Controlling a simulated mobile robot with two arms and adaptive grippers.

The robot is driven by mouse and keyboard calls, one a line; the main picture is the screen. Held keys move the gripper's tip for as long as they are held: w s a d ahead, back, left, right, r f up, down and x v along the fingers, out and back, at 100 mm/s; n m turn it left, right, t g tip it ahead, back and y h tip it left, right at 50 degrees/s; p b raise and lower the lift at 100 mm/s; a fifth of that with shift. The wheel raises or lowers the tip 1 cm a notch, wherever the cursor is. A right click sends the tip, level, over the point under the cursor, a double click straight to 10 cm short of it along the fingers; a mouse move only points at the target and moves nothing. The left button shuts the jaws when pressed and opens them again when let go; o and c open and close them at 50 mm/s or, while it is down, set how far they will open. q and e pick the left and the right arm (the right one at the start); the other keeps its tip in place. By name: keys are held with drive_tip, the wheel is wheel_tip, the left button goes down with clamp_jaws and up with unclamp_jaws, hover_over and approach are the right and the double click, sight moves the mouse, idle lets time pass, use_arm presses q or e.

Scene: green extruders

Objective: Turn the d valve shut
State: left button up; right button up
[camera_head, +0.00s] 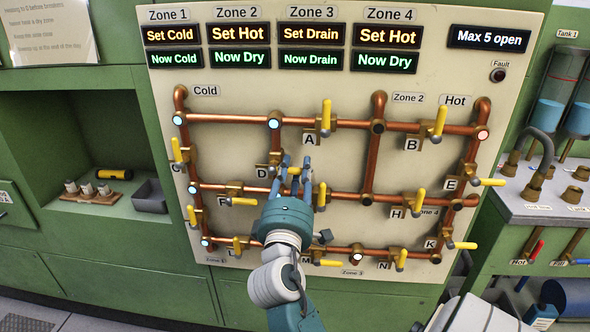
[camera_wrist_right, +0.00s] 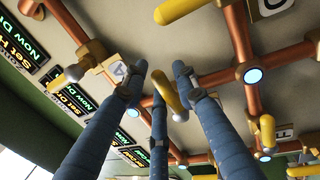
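The D valve (camera_head: 275,157) sits on a vertical copper pipe in the middle left of the panel, beside its D label. Its yellow handle (camera_head: 294,170) points right, roughly across that pipe, and is partly hidden by my fingers. My right gripper (camera_head: 303,172) is at this handle, with its blue fingers spread around it. In the right wrist view, a yellow handle (camera_wrist_right: 168,92) shows between the spread fingers of the gripper (camera_wrist_right: 160,75). I see no clear grip on it and cannot tell whether a finger touches. My left gripper is not in view.
Other yellow-handled valves stand out from the panel, including A (camera_head: 326,115), B (camera_head: 439,122) and F (camera_head: 235,190). Zone displays (camera_head: 278,46) line the top; Zone 3 reads Set Drain, Now Drain. A sink counter (camera_head: 540,195) is at the right, a shelf recess (camera_head: 60,150) at the left.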

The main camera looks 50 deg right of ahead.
drive_tip(key=shift+o, duration=0.2)
drive_tip(key=shift+w+f, duration=0.1)
drive_tip(key=shift+w, duration=0.05)
wheel_tip(320, 180, up, 10)
drive_tip(key=shift+a, duration=0.1)
idle(0.3)
